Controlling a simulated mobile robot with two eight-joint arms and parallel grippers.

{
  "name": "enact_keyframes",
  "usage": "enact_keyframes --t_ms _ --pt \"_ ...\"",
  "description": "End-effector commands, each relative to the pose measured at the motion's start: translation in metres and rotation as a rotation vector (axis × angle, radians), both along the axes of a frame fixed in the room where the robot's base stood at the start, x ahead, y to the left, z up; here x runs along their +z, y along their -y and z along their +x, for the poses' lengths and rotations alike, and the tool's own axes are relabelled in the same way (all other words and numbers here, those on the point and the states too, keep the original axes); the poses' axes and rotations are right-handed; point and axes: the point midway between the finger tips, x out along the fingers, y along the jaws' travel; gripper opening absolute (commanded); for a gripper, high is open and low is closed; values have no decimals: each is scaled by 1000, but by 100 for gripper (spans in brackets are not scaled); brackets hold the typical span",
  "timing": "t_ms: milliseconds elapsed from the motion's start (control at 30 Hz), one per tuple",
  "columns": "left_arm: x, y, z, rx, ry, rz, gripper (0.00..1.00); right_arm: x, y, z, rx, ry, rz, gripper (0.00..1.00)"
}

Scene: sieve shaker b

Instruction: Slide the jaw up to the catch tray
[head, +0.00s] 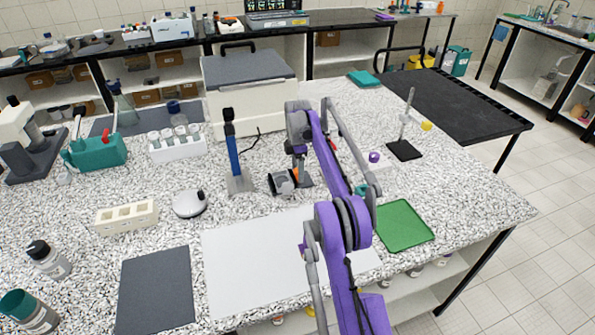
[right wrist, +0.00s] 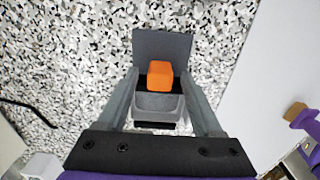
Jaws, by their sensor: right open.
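A small grey fixture stands on the speckled bench near the middle of the head view, partly hidden by my right arm. In the right wrist view it shows a flat grey plate (right wrist: 162,45), an orange block (right wrist: 159,76) and a grey block (right wrist: 158,103) with dark parts around it. I cannot tell for sure which part is the jaw or the catch tray. My right gripper (right wrist: 162,95) is open, its fingers on either side of the grey and orange blocks. Contact cannot be told. My left gripper is not in view.
A blue upright post (head: 233,155) on a metal base stands left of the fixture. A white sheet (head: 250,265) lies in front, and a green mat (head: 403,226) lies to the right. A large grey-lidded box (head: 250,95) stands behind. A rod stand (head: 404,149) is at the right.

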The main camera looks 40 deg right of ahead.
Motion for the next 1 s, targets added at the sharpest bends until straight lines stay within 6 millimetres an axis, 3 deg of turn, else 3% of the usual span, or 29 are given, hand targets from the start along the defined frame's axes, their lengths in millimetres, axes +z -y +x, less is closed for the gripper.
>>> enact_keyframes --t_ms 300,500,1000 --pt "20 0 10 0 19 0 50 64 0 2 0 4 0 68" --pt "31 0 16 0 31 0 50 95 0 1 0 2 0 68" --pt "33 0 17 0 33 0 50 103 0 0 0 0 0 68"
